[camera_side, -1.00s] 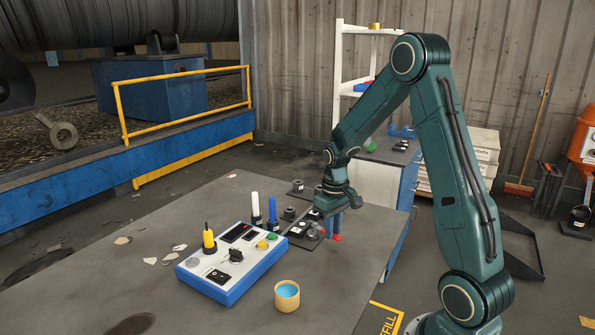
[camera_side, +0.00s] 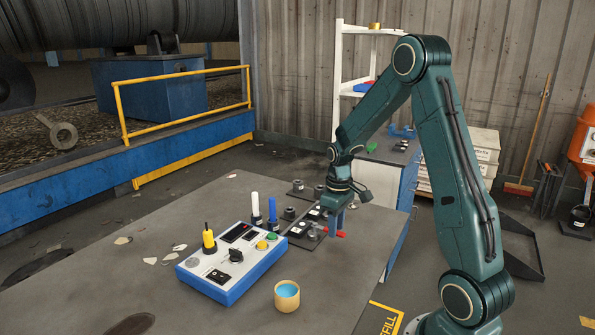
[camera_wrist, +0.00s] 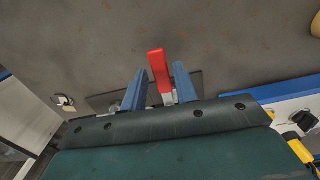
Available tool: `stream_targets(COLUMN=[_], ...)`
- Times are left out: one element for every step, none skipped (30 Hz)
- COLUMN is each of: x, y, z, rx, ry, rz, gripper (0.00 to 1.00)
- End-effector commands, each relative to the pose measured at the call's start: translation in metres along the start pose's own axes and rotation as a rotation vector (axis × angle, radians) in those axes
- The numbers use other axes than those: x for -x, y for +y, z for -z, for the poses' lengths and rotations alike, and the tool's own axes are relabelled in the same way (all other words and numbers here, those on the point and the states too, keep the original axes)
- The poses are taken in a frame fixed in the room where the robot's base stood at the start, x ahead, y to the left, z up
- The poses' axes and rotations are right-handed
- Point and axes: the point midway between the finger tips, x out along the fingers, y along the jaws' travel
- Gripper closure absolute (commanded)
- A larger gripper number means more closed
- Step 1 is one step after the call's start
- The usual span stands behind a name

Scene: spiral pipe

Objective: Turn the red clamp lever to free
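The red clamp lever (camera_wrist: 159,68) shows in the wrist view between the two blue fingers of my gripper (camera_wrist: 162,78), with narrow gaps beside it. My gripper is open around the lever. In the side view my gripper (camera_side: 336,226) points down at the dark fixture plate near the table's right edge. The red lever (camera_side: 341,234) sticks out just right of the fingers there. The lever's pivot is mostly hidden by the gripper.
A blue-and-white control box (camera_side: 228,270) with knobs and buttons stands left of the fixture. A tan cup (camera_side: 287,296) sits at the front. White (camera_side: 255,207) and blue (camera_side: 272,210) upright cylinders stand behind the box.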

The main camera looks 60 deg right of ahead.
Motion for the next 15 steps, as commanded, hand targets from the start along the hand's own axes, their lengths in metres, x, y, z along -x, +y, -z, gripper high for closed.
stream_targets(x=[-0.0001, -0.0002, -0.0004, -0.0005, -0.0005, -0.0006, -0.0007, -0.0007, -0.0007, -0.0006, -0.0003, 0.0004, 0.0012, 0.0023, 0.0042], y=[0.0, -0.0001, -0.0002, -0.0002, -0.0003, -0.0003, -0.0004, -0.0004, -0.0004, -0.0005, -0.0005, -0.0005, -0.0005, -0.0005, -0.0004], z=[0.0, 0.0, 0.0, 0.0, -0.0001, -0.0001, -0.0001, -0.0001, -0.0001, -0.0001, 0.0, 0.0, 0.0, 0.0, 0.0001], rx=[0.0, 0.0, 0.0, 0.0, 0.0, 0.0, 0.0, 0.0, 0.0, 0.0, 0.0, 0.0, 0.0, 0.0, 0.0], ry=[0.0, 0.0, 0.0, 0.0, 0.0, 0.0, 0.0, -0.001, -0.001, 0.0, 0.0, 0.0, 0.0, 0.0, 0.0], rz=[0.0, 0.0, 0.0, 0.001, 0.001, 0.001, 0.001, 0.001, 0.001, 0.001, 0.001, 0.001, 0.001, 0.001, 0.001], gripper=[0.6, 0.6, 0.6, 0.6, 0.6, 0.6, 0.6, 0.6, 0.6, 0.6, 0.6, 0.6, 0.6, 0.6, 0.6])
